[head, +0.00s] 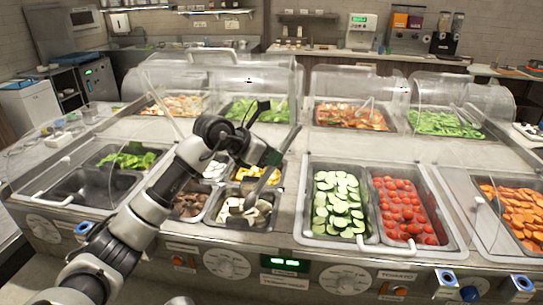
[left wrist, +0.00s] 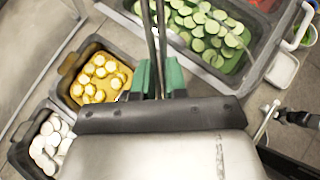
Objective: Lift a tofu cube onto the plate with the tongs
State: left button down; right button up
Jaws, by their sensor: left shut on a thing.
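My left gripper (head: 268,158) is over the wells in the middle of the counter. In the left wrist view its green fingertips (left wrist: 158,78) are shut on the tongs (left wrist: 156,35), two thin dark metal arms reaching away from me. In the head view the tongs (head: 272,168) slant over the small wells. A well of white pieces (head: 215,170) lies left of the gripper; in the left wrist view white pieces (left wrist: 50,142) look round. I cannot pick out a tofu cube for certain. I cannot make out a plate.
The cucumber well (head: 338,205) and tomato well (head: 402,210) lie right of the gripper. A well of yellow-and-white pieces (left wrist: 101,78) and a mushroom well (head: 245,210) are close by. Clear guards (head: 220,75) stand behind. Knobs (head: 226,263) line the front.

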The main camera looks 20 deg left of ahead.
pick_arm(q)
notch_tip(320, 180, up, 12)
jog(key=p, duration=0.7)
jog(key=c, duration=1.4)
grip_release()
